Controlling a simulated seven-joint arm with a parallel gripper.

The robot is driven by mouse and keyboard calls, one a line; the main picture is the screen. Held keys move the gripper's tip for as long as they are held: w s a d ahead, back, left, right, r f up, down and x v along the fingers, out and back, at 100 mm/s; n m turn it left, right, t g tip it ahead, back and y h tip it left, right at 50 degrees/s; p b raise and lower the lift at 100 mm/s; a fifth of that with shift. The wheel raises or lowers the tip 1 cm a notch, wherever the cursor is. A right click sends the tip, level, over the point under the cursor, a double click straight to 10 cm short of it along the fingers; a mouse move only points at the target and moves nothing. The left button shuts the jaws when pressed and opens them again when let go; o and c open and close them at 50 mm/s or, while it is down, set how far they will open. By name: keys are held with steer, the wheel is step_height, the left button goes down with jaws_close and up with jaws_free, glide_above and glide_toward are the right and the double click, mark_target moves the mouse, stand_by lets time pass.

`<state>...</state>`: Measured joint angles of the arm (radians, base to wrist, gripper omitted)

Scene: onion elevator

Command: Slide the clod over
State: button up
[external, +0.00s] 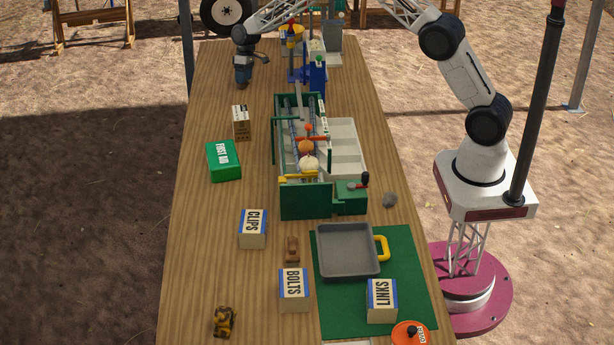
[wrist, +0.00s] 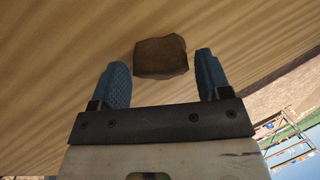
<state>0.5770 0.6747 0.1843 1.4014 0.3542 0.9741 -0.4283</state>
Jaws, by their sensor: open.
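A brown, rough-sided clod (wrist: 160,57) lies on the wooden surface in the wrist view. My gripper (wrist: 160,80) is open, with its blue fingers to either side of the clod in the picture. The clod appears just beyond the fingertips, with a gap on both sides, and I see no contact. In the external view my gripper (external: 243,82) points down near the far left of the table. A small dark shape shows beside it there; I cannot tell whether this is the clod.
The long wooden table (external: 215,150) holds a green onion elevator (external: 305,200) in the middle. A cardboard box (external: 241,122) and a green first aid box (external: 223,160) stand on the left. A grey tray (external: 347,250) and labelled boxes are at the near end. Table around my gripper looks mostly clear.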

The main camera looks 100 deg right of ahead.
steer(key=shift+f, duration=0.3)
steer(key=c, duration=0.8)
steer(key=shift+a, duration=0.1)
steer(key=shift+a, duration=0.15)
steer(key=shift+a, duration=9.8)
steer(key=o, duration=1.1)
